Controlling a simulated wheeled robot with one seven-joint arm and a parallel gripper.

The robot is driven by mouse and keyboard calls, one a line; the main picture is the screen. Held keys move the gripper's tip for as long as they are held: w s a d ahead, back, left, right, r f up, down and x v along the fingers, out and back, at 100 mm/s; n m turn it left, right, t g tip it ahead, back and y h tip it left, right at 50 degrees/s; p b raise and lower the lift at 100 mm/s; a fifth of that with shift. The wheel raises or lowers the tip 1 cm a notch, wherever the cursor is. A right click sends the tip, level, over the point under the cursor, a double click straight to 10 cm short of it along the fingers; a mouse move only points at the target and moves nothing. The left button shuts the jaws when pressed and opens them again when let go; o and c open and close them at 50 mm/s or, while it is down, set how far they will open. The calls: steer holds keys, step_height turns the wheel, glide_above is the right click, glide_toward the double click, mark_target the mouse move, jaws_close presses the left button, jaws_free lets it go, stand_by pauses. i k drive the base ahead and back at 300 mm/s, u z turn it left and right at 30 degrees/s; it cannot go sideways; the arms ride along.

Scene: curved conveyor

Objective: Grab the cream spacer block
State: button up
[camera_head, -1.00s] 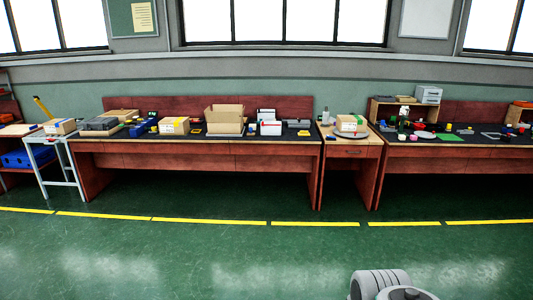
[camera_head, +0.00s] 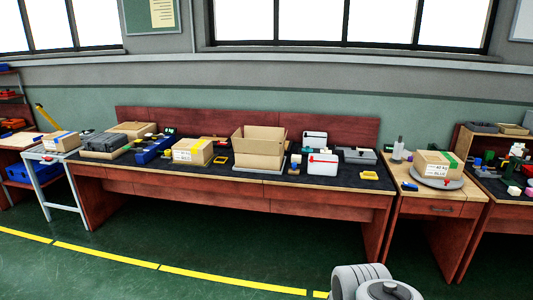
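I cannot pick out the cream spacer block for certain. A small pale block (camera_head: 296,158) stands on the long workbench (camera_head: 230,193), between the open cardboard box and a white case with a red mark. It is too small to tell its exact shade. Other small pale and coloured pieces (camera_head: 514,190) lie on the bench at the far right. My gripper is not in view; only a rounded grey-white part of my arm shows at the bottom right, well short of the benches.
The long bench holds an open cardboard box (camera_head: 259,144), a taped carton (camera_head: 193,151), a white case (camera_head: 323,165) and a yellow piece (camera_head: 371,176). A smaller table (camera_head: 440,207) bears a carton (camera_head: 438,163) on a grey disc. Green floor before the benches is clear.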

mark_target(298, 158)
steer(key=z, duration=0.2)
steer(key=i, duration=2.9)
steer(key=z, duration=0.25)
